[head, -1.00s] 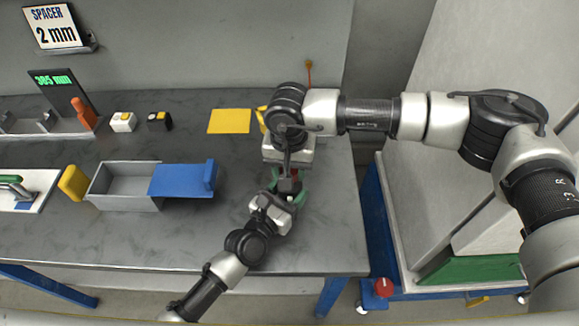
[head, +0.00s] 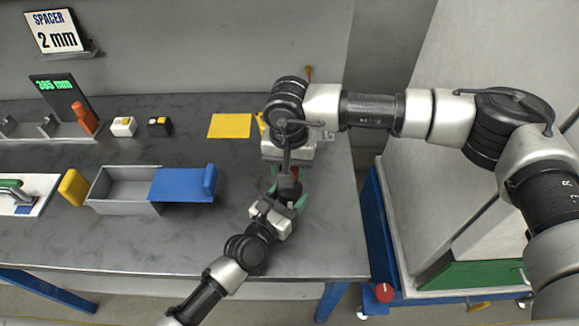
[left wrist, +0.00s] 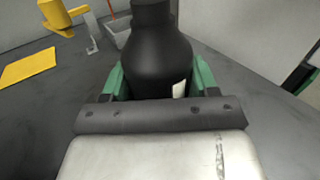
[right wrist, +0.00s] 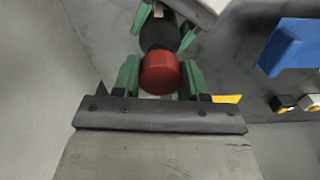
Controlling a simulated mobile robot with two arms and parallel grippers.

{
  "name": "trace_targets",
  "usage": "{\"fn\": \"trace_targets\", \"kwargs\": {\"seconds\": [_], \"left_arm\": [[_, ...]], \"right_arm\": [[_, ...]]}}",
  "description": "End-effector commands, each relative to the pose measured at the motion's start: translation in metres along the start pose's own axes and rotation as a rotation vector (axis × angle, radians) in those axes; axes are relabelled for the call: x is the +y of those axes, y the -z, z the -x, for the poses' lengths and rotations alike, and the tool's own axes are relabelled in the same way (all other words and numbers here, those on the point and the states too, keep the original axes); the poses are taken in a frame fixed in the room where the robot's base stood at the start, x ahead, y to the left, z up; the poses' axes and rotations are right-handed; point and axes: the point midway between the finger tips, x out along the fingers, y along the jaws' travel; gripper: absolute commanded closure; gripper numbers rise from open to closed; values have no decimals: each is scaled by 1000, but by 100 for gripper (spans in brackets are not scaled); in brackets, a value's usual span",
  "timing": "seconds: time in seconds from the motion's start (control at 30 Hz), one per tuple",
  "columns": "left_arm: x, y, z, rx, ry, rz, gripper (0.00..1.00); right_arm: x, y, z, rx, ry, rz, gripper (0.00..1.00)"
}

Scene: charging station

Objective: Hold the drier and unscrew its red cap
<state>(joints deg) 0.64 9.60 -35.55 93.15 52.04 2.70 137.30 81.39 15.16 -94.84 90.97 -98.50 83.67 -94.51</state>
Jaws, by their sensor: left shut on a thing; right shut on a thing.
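The drier is a dark bottle-shaped body (left wrist: 157,55), upright in the left wrist view with a pale label patch. My left gripper (left wrist: 158,80) is shut around it with green fingers. In the head view the left gripper (head: 287,195) holds it over the right end of the table, partly hidden. The red cap (right wrist: 160,73) is on the drier's end in the right wrist view. My right gripper (right wrist: 159,82) is shut on the cap, one green finger on each side. In the head view the right arm hides most of the cap (head: 294,170); its thread cannot be seen.
A grey box (head: 125,205) with a blue lid (head: 182,185) stands left of the grippers. A yellow mat (head: 230,126) lies behind. Small white (head: 123,126) and black (head: 159,126) button blocks stand at the back. The table front is clear.

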Motion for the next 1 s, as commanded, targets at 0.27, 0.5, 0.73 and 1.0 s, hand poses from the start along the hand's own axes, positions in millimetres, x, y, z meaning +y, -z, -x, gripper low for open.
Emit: {"fn": "trace_targets", "kwargs": {"seconds": [0.27,0.5,0.73,1.0], "left_arm": [[-1,2,1,5,2,2,100],[-1,2,1,5,2,2,100],[-1,2,1,5,2,2,100],[0,1,0,3,1,1,11]], "right_arm": [[0,0,5,1,1,0,86],[0,1,34,2,2,-1,86],[0,0,40,0,0,-1,86],[0,0,40,0,0,-1,86]]}}
